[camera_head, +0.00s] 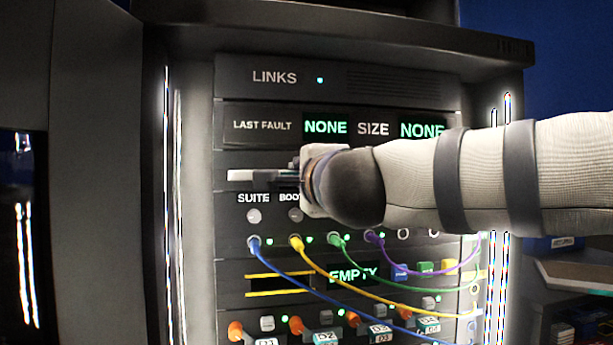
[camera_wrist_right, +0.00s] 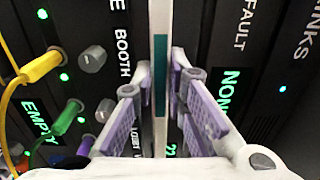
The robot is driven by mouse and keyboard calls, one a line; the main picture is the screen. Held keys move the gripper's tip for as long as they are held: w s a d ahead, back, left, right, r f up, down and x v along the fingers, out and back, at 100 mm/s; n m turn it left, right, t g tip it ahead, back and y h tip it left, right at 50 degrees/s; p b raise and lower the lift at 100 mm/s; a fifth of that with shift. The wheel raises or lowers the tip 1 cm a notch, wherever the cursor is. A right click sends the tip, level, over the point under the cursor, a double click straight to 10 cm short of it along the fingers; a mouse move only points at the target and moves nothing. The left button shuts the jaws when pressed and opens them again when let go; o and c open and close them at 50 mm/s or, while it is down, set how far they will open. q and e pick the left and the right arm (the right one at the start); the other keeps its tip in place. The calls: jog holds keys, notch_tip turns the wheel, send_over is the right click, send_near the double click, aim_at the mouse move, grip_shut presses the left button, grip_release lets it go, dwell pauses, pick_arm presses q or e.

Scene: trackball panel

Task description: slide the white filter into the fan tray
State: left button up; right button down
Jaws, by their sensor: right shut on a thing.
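The white filter (camera_head: 241,175) shows in the head view as a thin pale strip, lying level in the rack row below the LAST FAULT panel. In the wrist view the filter (camera_wrist_right: 159,22) is a thin white edge with a teal mark, between the purple finger pads. My right gripper (camera_head: 302,168) is shut on it, with its fingers (camera_wrist_right: 160,95) on both sides. My arm hides the right part of the filter and of that row. I cannot tell how deep the filter sits in the fan tray. My left gripper is not in view.
The LAST FAULT panel (camera_head: 262,126) is just above the gripper. SUITE and BOOTH knobs (camera_head: 254,215) are just below. Blue, yellow (camera_head: 345,279), green and purple cables hang across the lower rack. Orange plugs (camera_head: 235,330) stick out at the bottom.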

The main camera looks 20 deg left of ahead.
jog(key=shift+w, duration=0.1)
jog(key=c, duration=1.5)
grip_release()
jog(key=shift+c, duration=0.2)
jog(key=v, duration=1.2)
